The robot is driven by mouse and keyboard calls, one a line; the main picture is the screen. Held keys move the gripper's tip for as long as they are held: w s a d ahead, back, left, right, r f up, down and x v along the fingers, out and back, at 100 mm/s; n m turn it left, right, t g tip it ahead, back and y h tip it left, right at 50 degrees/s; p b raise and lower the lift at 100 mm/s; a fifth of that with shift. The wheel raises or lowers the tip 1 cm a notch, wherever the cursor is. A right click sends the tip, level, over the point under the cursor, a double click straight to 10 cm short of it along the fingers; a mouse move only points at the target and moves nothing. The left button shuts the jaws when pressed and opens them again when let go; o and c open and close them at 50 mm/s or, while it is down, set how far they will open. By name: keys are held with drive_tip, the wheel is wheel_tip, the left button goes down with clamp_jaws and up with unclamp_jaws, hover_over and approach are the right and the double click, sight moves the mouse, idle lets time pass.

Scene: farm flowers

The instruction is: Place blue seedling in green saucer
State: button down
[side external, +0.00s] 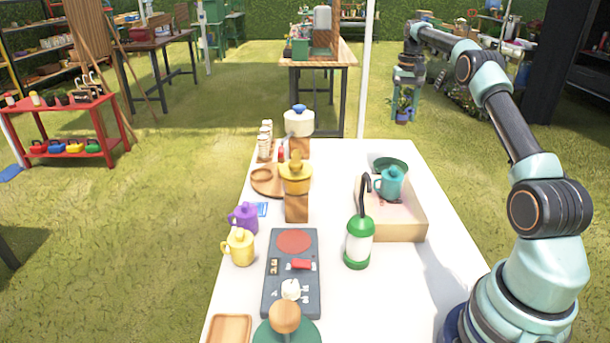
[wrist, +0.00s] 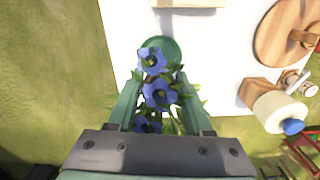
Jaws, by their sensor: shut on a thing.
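The blue seedling, with blue flowers (wrist: 158,94) and green leaves, is between the fingers of my gripper (wrist: 157,100) in the wrist view. My gripper is shut on it. In the side external view my gripper (side external: 405,78) is beyond the far edge of the table, with the seedling (side external: 403,104) hanging low at its end. The green saucer (side external: 392,162) lies on the far part of the table, partly hidden by the box and teal can. In the wrist view the saucer (wrist: 173,50) is ahead of the seedling, partly covered by the flowers.
A shallow wooden box (side external: 400,228) with a teal watering can (side external: 389,182) stands near the saucer. A green-and-white sprayer (side external: 358,245) stands left of the box.

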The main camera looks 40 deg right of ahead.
wheel_tip(320, 180, down, 16)
drive_tip(key=shift+f, duration=0.25)
drive_tip(key=shift+f, duration=0.15)
idle(0.3)
